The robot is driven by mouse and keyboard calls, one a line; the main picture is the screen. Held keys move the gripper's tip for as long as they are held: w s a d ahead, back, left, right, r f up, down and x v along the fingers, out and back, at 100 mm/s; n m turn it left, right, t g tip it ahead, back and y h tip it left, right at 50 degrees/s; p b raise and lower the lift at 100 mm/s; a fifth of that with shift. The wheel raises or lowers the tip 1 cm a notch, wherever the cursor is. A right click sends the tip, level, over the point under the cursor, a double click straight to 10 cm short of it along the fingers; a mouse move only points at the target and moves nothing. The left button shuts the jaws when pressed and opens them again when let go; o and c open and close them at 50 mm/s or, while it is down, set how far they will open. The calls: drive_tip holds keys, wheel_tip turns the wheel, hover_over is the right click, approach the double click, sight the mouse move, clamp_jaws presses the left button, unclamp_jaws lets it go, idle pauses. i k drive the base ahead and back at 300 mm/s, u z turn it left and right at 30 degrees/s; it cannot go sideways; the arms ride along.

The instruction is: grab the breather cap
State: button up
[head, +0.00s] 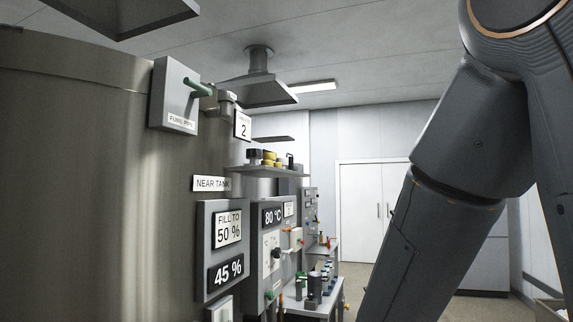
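I cannot tell for certain which thing is the breather cap. A small grey shelf (262,171) juts from the tank side in the middle of the head view. On it stand a dark knob-like piece (253,153) at the left and stacked yellow pieces (268,158) beside it, with a dark upright piece (290,160) at the right. They are too small to make out well. My arm crosses the right side of the view, and my gripper is out of the picture, so whether it holds anything is hidden.
A large steel tank (80,180) fills the left, with a green-handled box (175,97) and level displays (226,228). Beyond are a temperature panel (272,216) and a low bench (318,308) with small items. White doors (361,205) stand at the back.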

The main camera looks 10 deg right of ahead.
sight(285, 161)
drive_tip(key=k, duration=0.8)
drive_tip(key=z, duration=0.8)
drive_tip(key=i, duration=0.75)
drive_tip(key=z, duration=0.45)
drive_tip(key=i, duration=0.7)
drive_tip(key=u, duration=0.8)
drive_tip(key=i, duration=0.7)
drive_tip(key=u, duration=0.7)
